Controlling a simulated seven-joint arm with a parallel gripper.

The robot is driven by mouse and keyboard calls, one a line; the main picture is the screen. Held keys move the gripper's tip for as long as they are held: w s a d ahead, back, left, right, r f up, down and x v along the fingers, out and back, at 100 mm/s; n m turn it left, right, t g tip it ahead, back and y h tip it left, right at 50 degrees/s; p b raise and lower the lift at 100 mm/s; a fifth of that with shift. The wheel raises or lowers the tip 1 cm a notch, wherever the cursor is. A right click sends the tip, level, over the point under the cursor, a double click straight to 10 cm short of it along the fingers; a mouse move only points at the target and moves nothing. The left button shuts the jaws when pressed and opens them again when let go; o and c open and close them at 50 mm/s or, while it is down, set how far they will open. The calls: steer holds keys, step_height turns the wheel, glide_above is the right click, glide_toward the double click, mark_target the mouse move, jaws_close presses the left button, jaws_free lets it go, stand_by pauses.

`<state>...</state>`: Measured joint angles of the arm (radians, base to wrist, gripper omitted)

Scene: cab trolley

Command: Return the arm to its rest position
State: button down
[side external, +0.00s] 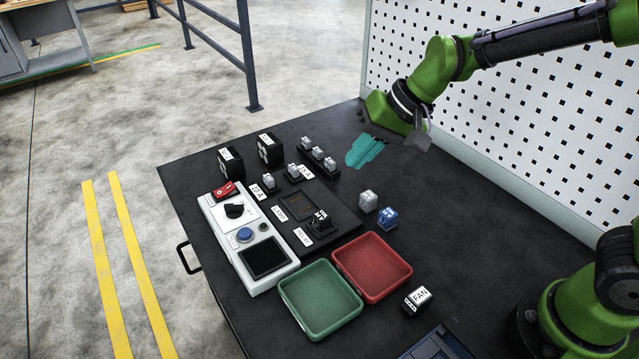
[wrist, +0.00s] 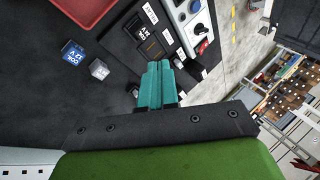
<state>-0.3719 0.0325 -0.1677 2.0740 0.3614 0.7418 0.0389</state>
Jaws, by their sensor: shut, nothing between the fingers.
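My gripper (side external: 354,158) is at the end of my green arm, over the far right part of the black trolley top (side external: 440,228). Its teal fingers are together with nothing between them. In the wrist view the shut fingers (wrist: 158,68) point toward the relay board and control panel. They look apart from every object, though the exact height above the top cannot be told.
A grey cube (side external: 368,200) and a blue cube (side external: 388,217) lie loose near my gripper. Green (side external: 322,332) and red (side external: 402,283) trays, a FAN block (side external: 417,299) and a white control panel (side external: 285,266) stand nearer. A perforated panel (side external: 520,130) rises behind.

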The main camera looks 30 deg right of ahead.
steer(key=s+d+r+t+h, duration=0.1)
steer(key=s+d+r, duration=0.1)
steer(key=s+d, duration=0.3)
steer(key=s+d+r+t+h, duration=0.1)
steer(key=s+d+r, duration=0.2)
steer(key=s+d, duration=0.3)
steer(key=shift+s+r+n+t+h, duration=0.2)
steer(key=shift+s+n+t+h, duration=0.15)
steer(key=shift+s, duration=1.6)
